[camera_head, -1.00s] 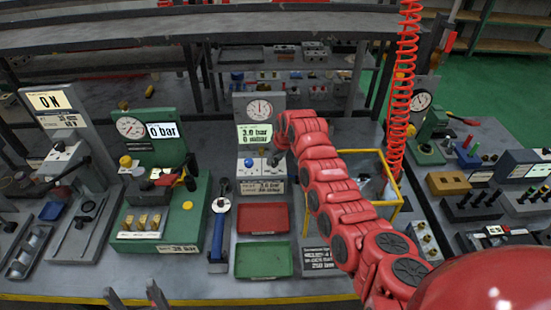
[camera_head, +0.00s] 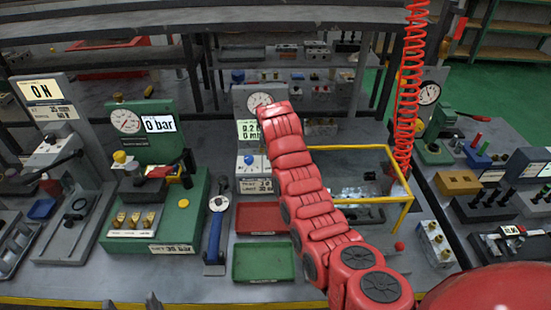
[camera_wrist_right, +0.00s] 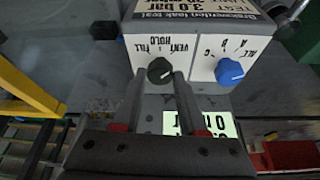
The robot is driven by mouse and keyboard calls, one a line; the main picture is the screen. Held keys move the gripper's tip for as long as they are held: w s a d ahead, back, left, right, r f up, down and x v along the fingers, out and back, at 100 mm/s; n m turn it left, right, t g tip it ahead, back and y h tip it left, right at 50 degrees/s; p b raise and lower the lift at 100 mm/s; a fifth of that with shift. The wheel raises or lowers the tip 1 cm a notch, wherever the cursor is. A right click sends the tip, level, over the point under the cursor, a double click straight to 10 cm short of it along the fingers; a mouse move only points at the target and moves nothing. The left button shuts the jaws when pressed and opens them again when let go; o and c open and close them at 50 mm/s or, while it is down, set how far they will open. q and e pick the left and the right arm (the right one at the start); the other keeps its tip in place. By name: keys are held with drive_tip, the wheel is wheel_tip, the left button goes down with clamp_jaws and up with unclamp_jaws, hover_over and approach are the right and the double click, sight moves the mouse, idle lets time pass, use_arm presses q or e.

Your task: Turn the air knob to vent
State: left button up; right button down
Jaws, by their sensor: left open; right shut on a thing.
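The grey test block stands mid-bench with a round gauge (camera_head: 260,102) and a pale green display (camera_head: 247,130) reading about 0.2 bar, partly hidden by my right arm. In the right wrist view its white face appears upside down, with a dark knob (camera_wrist_right: 160,70) by the words VENT, FILL and HOLD. A blue knob (camera_wrist_right: 229,71) sits beside it. My right gripper (camera_wrist_right: 160,76) is shut on the dark knob, one finger on each side. The knob's exact pointing is hard to read. My left gripper (camera_head: 130,303) is open and empty at the bottom edge of the head view.
A red tray (camera_head: 261,219) and a green tray (camera_head: 263,262) lie in front of the block. A yellow-framed box (camera_head: 362,147) stands to its right, near a hanging red coiled hose (camera_head: 409,90). A green gauge stand (camera_head: 150,180) is to the left.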

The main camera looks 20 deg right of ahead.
idle(0.4)
drive_tip(key=shift+c, duration=2.3)
unclamp_jaws()
drive_tip(key=shift+s+a+r, duration=0.1)
drive_tip(key=shift+s+r, duration=0.05)
drive_tip(key=shift+r, duration=0.4)
drive_tip(key=b+v, duration=0.1)
drive_tip(key=v, duration=0.2)
drive_tip(key=shift+r, duration=0.2)
drive_tip(key=p+v, duration=0.8)
drive_tip(key=v, duration=0.5)
